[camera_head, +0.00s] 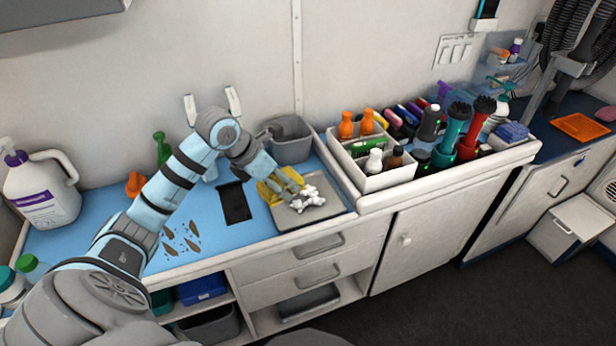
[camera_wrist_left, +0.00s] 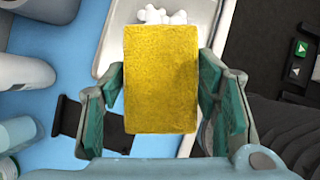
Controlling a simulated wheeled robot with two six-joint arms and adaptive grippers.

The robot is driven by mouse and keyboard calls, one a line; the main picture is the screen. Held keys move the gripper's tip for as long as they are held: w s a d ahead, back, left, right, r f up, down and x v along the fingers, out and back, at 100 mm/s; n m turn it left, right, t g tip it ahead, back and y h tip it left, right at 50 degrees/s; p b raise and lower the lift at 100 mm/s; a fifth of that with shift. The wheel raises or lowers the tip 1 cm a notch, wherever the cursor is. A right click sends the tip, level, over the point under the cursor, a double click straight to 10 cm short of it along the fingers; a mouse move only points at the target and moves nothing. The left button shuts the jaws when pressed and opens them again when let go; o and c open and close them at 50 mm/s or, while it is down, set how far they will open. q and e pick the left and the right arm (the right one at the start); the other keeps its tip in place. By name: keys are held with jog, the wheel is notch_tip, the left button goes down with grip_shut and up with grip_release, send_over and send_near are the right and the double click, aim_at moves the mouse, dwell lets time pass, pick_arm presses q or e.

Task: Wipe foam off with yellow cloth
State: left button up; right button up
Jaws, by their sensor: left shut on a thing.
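A yellow cloth (camera_wrist_left: 161,80) is between the fingers of my left gripper (camera_wrist_left: 158,100), which is shut on it. In the head view the cloth (camera_head: 270,191) shows at the left side of a grey tray (camera_head: 318,216), just beside a heap of white foam (camera_head: 305,198). My left gripper (camera_head: 286,184) is above the tray's back left part. In the left wrist view the foam (camera_wrist_left: 152,15) peeks out beyond the cloth's far edge; the rest is hidden behind the cloth. I cannot tell whether the cloth touches the foam. My right gripper is not in view.
A dark flat rectangle (camera_head: 235,204) lies left of the tray on the blue counter (camera_head: 205,215). A grey bin (camera_head: 290,143) stands behind the tray. A white organizer (camera_head: 385,182) with bottles is to the right. A white jug (camera_head: 42,192) stands far left, with brown scraps (camera_head: 182,240) nearer the front.

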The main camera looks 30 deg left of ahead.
pick_arm(q)
jog(key=w+m, duration=0.1)
jog(key=w+m+h+b, duration=0.1)
jog(key=w+f, duration=0.1)
jog(key=shift+w+a+m+g, duration=0.15)
jog(key=shift+a+m+g, duration=0.2)
jog(key=shift+m+g, duration=0.05)
jog(key=shift+w+f+m+h+b, duration=0.2)
jog(key=shift+m+h+b, duration=0.1)
jog(key=shift+b, duration=0.1)
jog(key=b, duration=0.5)
send_over(296, 202)
jog(key=s+a, duration=0.1)
jog(key=s, duration=0.1)
notch_tip(296, 202, down, 5)
jog(key=shift+f, duration=0.2)
jog(key=shift+r, duration=0.1)
jog(key=shift+f+b, duration=0.5)
jog(key=shift+f, duration=0.5)
jog(key=shift+w, duration=0.15)
